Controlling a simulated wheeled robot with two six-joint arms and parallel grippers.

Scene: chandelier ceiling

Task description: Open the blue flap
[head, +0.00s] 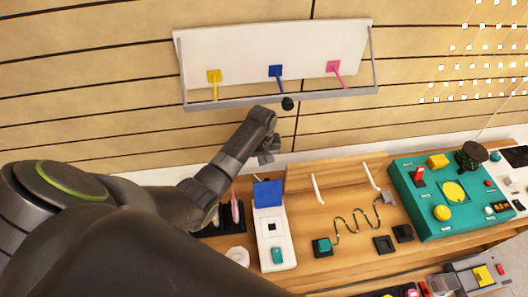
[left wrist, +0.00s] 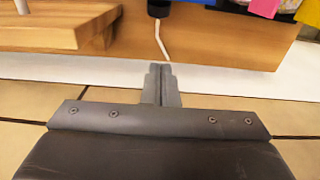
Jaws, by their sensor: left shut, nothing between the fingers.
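The blue flap (head: 268,194) is at the far end of a narrow white box (head: 277,247) on the wooden table in the head view. It looks raised, and the white face in front of it, with a dark square, is uncovered. A green button sits nearer on the box. My left gripper (head: 266,157) is shut and empty, beyond the flap near the table's back edge and apart from it. In the left wrist view its closed fingers (left wrist: 162,86) point toward the table edge. A bit of blue (left wrist: 192,2) shows at the top there, too cropped to identify surely. My right gripper is not in view.
A wire track (head: 355,222) and a teal panel (head: 446,200) stand to the right of the box. A dark rack (head: 221,224) with upright items is close on its left. A white shelf (head: 300,50) with coloured hooks hangs on the slatted wall.

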